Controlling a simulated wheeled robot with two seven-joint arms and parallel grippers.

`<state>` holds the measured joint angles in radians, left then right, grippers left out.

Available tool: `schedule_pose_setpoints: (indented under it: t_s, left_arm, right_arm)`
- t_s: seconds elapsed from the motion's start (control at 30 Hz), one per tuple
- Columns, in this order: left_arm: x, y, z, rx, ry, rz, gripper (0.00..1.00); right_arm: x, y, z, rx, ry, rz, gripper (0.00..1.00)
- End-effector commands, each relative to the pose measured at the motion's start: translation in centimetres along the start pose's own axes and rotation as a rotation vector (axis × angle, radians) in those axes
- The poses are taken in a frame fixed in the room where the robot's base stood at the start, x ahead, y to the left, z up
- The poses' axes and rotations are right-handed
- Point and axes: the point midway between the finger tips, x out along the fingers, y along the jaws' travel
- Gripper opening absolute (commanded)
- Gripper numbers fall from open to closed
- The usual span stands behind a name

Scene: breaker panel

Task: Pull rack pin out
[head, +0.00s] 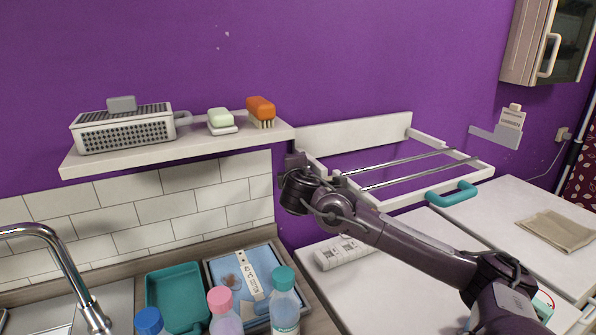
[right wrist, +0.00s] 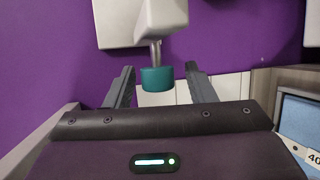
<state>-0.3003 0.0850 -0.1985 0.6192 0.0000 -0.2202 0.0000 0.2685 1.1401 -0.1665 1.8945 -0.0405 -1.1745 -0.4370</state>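The rack pin (right wrist: 157,79) shows in the right wrist view as a teal cap on a short metal shank that goes into a white block (right wrist: 160,18). My right gripper (right wrist: 159,72) is open. Its two dark fingers stand on either side of the teal cap, with a gap visible on each side. In the head view the white wall rack (head: 352,132) has metal rods and a teal handle (head: 451,194). My right gripper (head: 294,163) is at the rack's left end, beside the shelf, and its arm hides the pin there. My left gripper is not in view.
A shelf (head: 75,166) left of the rack holds a perforated box (head: 125,130), a soap dish and an orange brush (head: 260,108). Below are a faucet (head: 68,265), a teal tray (head: 175,290) and several bottles.

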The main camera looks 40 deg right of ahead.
Motion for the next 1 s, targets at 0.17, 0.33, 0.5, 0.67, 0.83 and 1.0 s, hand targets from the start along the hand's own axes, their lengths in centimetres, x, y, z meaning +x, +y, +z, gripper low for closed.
schedule_pose_setpoints:
  t_s: [0.17, 0.33, 0.5, 0.67, 0.83, 1.0]
  left_arm:
    - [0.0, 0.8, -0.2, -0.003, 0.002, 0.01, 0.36]
    - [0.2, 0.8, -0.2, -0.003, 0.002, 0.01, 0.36]
    - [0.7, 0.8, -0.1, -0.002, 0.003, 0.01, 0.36]
    - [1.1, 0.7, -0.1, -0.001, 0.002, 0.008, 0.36]
    - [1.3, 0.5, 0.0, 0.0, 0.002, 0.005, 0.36]
    - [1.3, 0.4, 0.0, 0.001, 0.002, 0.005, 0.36]
  right_arm:
    - [0.0, 0.1, 0.1, 0.001, -0.003, 0.001, 0.5]
    - [-0.6, 0.0, 0.0, 0.001, -0.001, 0.001, 0.5]
    - [-3.2, -0.1, -0.1, -0.001, 0.002, 0.001, 0.5]
    - [-5.9, -0.1, -0.3, 0.0, 0.003, 0.001, 0.5]
    - [-7.6, 0.0, -0.3, 0.0, 0.001, 0.001, 0.5]
    - [-7.9, 0.1, -0.3, -0.001, -0.001, 0.001, 0.5]
